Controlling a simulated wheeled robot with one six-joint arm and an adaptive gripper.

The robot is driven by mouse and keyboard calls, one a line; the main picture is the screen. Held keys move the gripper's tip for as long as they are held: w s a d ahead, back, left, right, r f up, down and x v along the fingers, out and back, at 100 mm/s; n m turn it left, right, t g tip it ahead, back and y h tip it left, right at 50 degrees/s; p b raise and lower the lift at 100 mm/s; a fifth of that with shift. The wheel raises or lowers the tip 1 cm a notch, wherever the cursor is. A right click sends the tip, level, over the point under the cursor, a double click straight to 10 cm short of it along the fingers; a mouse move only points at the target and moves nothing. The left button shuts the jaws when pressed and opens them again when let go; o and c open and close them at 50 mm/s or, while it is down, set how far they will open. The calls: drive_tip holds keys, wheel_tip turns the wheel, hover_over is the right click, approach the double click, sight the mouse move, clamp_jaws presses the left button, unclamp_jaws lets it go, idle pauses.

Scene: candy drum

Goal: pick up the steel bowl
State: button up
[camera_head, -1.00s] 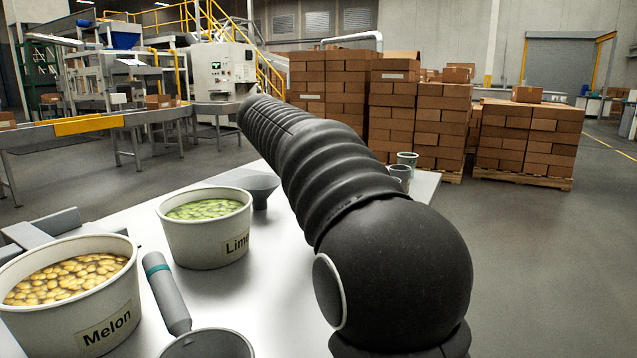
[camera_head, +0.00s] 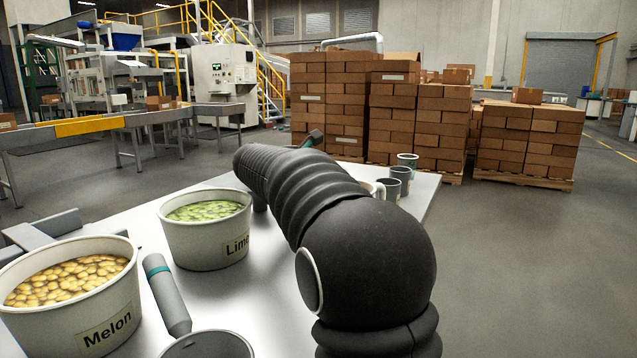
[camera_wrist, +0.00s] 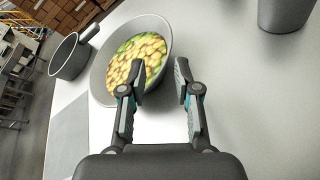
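The steel bowl (camera_wrist: 98,78) shows in the wrist view, a wide grey bowl holding mixed yellow and green candies. My gripper (camera_wrist: 159,68) is open, its two fingers apart. The left fingertip overlaps the candies in the picture, and the right fingertip is just outside the bowl's right rim, so the rim appears between them. I cannot tell how high the fingertips are above it or whether they touch it. In the head view my arm hides the bowl and most of the gripper.
In the wrist view, a dark handled pot (camera_wrist: 70,58) stands left of the bowl and a grey cup (camera_wrist: 285,12) at upper right.

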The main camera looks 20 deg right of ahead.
drive_tip(key=shift+x, duration=2.95)
clamp_jaws()
